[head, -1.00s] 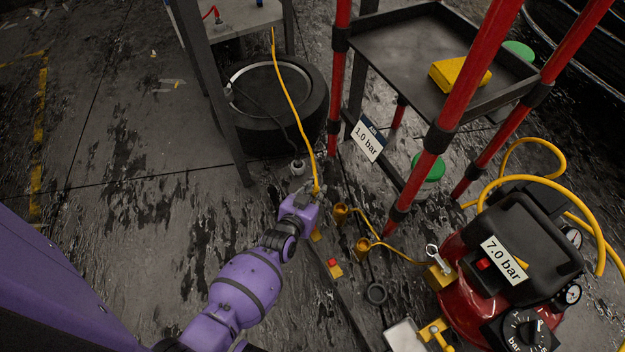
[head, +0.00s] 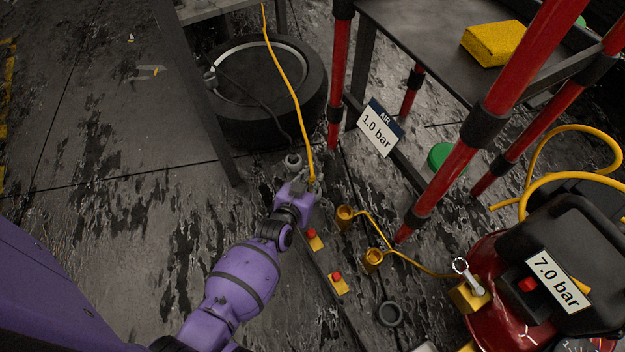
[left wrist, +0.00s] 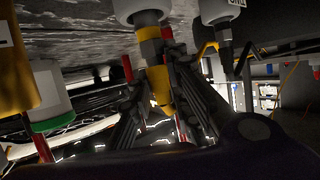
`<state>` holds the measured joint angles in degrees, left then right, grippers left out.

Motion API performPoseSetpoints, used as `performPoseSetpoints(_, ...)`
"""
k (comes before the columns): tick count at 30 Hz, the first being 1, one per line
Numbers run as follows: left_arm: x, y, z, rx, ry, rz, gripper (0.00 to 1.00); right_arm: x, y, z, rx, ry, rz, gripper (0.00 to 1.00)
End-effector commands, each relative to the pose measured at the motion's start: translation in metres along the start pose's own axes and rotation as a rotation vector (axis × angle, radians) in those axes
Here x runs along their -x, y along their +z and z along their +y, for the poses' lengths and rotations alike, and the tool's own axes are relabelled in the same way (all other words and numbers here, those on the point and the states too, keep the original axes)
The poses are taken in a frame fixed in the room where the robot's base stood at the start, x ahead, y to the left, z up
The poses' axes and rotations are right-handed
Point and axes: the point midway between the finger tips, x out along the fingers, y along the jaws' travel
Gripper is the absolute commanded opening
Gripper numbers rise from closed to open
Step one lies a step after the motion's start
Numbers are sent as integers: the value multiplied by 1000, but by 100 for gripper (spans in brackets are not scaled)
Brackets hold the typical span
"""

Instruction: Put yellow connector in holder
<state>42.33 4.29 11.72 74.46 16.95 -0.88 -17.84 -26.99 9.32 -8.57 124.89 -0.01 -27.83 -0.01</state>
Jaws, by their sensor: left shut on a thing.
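My left gripper (head: 311,186) is low near the floor and shut on the yellow connector (left wrist: 160,88), with its fingers on both sides of it in the left wrist view. The yellow hose (head: 294,88) runs up from the gripper in the head view. The connector's far end meets a pale grey holder cup (left wrist: 140,8); I cannot tell how deep it sits. A second grey cup (left wrist: 213,10) beside it has a black connector (left wrist: 224,32) at its mouth. In the head view a grey cup with the black hose (head: 293,160) shows just behind the gripper. My right gripper is not in view.
A tyre (head: 262,100) lies behind the gripper. Brass cups (head: 345,217) and red-button yellow blocks (head: 315,239) are at its right and front. A red-legged shelf (head: 420,55) and the red compressor (head: 500,285) stand at the right. Floor at left is mostly clear.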

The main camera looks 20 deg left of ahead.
Motion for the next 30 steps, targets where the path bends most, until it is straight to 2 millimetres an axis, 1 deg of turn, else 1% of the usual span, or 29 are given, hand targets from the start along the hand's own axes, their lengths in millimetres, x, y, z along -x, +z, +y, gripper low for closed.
performPoseSetpoints(1, -4, 5, 1, 0, 0, 3, 0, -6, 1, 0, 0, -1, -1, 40)
performPoseSetpoints(2, -4, 5, 1, 0, 0, 4, 0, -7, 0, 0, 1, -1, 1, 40)
performPoseSetpoints(7, -4, 3, 1, 0, -1, 6, 0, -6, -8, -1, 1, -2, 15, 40)
performPoseSetpoints(13, -5, 7, 1, 0, 0, 4, 0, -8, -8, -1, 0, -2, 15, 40)
performPoseSetpoints(14, -5, 8, 1, 0, 0, 3, 18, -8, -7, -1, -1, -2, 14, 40)
performPoseSetpoints(18, -5, 7, 1, 0, 0, 3, 36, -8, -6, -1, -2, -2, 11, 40)
performPoseSetpoints(27, -4, 6, 1, 0, 0, 4, 36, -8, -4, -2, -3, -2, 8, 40)
performPoseSetpoints(30, 0, 3, 1, 0, -1, 3, 36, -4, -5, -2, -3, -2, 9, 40)
